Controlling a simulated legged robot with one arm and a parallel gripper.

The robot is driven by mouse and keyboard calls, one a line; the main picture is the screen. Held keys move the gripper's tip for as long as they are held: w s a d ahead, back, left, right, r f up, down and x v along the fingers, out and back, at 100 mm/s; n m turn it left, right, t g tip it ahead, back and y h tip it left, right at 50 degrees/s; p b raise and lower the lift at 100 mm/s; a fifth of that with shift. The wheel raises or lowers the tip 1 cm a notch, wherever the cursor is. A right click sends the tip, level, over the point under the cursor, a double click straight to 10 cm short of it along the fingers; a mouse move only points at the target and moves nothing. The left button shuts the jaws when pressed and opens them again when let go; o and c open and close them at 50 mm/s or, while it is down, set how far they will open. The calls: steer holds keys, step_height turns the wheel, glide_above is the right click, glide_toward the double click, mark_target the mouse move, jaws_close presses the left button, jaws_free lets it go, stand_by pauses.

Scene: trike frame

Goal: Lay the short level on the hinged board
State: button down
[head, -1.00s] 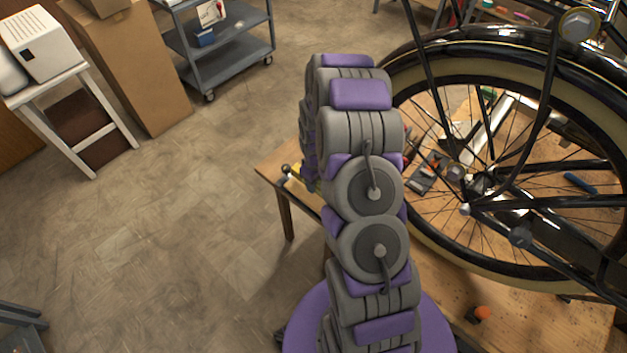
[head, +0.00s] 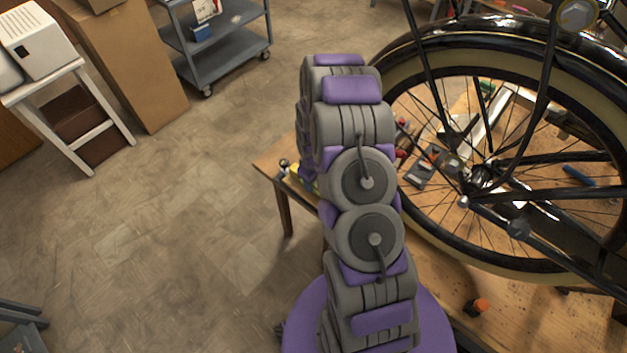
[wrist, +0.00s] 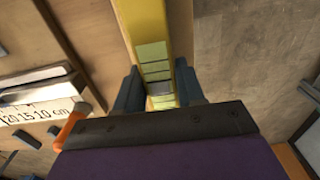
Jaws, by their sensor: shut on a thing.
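The short level is a yellow bar (wrist: 143,18) with pale green panels, running up from between my fingers to the top edge of the wrist view. My gripper (wrist: 160,90) is shut on it, one dark finger on each side. In the head view my arm hides the gripper; a bit of yellow (head: 297,174) shows beside the arm at the bench corner, and I cannot tell if it is the level. I cannot pick out the hinged board for sure; a wooden surface (wrist: 85,25) lies left of the level in the wrist view.
A spoked wheel (head: 400,78) with black frame tubes stands over the wooden workbench (head: 545,318), close to my arm's right. An orange-and-black item (head: 477,306) lies near the front. A scale marked in cm (wrist: 40,112) lies left of my gripper.

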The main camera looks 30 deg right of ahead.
steer(key=shift+a+f, duration=0.15)
steer(key=shift+a, duration=0.25)
steer(key=shift+f, duration=0.1)
steer(key=shift+d+f, duration=0.15)
steer(key=c, duration=0.8)
jaws_free()
steer(key=shift+d, duration=0.2)
steer(key=shift+o, duration=1)
steer(key=shift+a, duration=0.2)
step_height(320, 180, up, 17)
steer(key=p, duration=0.2)
